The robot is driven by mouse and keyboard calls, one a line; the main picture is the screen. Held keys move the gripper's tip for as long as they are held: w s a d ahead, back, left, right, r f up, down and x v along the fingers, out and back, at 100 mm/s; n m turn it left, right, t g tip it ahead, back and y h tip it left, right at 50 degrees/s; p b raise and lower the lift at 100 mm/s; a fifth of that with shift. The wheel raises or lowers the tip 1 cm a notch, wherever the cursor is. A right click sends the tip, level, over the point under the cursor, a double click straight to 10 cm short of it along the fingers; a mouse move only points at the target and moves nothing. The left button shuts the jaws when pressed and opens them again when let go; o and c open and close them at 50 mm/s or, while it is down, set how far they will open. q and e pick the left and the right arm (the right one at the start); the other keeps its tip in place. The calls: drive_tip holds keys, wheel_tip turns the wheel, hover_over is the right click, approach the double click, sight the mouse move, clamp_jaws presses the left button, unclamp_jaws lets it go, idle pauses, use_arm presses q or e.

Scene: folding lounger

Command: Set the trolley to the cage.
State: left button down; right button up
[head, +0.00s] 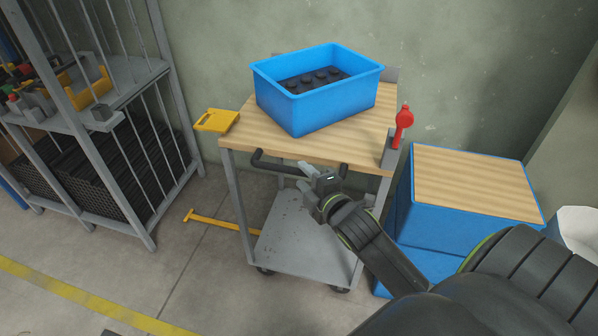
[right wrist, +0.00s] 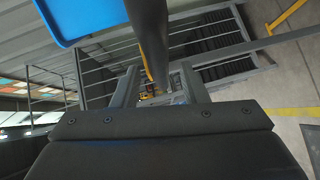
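The trolley (head: 240,144) has a wooden top, grey legs and a grey lower shelf (head: 305,235). A black handle bar (head: 270,165) runs along its near side. The cage (head: 150,130) is a grey barred rack at the left; its bars also show in the right wrist view (right wrist: 97,75). My right gripper (head: 306,170) is at the handle. In the right wrist view its two fingers stand apart, and the dark handle bar (right wrist: 150,35) shows between them; I cannot tell whether they touch it. My left gripper is out of view.
A blue crate (head: 310,107) with dark contents sits on the trolley top. A yellow piece (head: 216,120) and a red lever (head: 402,125) are at its corners. Blue boxes with a wooden top (head: 475,185) stand close at the right. A yellow bar (head: 220,222) lies low between trolley and cage.

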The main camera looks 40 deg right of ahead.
sight(302, 175)
drive_tip(key=shift+w+d+f, duration=0.1)
drive_tip(key=shift+w+f, duration=0.1)
drive_tip(key=shift+w, duration=1.35)
clamp_jaws()
